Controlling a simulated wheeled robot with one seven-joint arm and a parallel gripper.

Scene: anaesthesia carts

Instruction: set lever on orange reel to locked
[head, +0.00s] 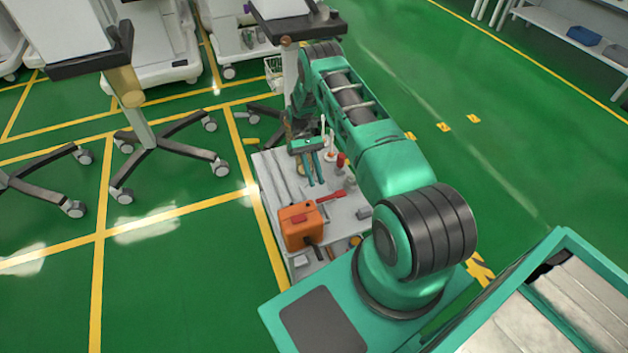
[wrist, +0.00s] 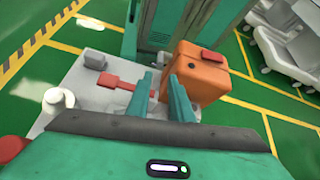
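The orange reel (head: 297,229) is a boxy case on the near left part of the cart top. It has a small red piece (head: 299,218) on its upper face, perhaps the lever; its setting is too small to read. My gripper (head: 313,172) is above the cart, beyond the reel in the head view. In the wrist view my gripper (wrist: 160,88) shows two teal fingers apart with nothing between them.
The pale cart top (head: 277,190) also holds a red-handled tool (head: 331,198), a grey block (wrist: 95,62) and a white upright item (wrist: 58,103). Wheeled stands (head: 150,140) are at left. Green floor is clear to the right.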

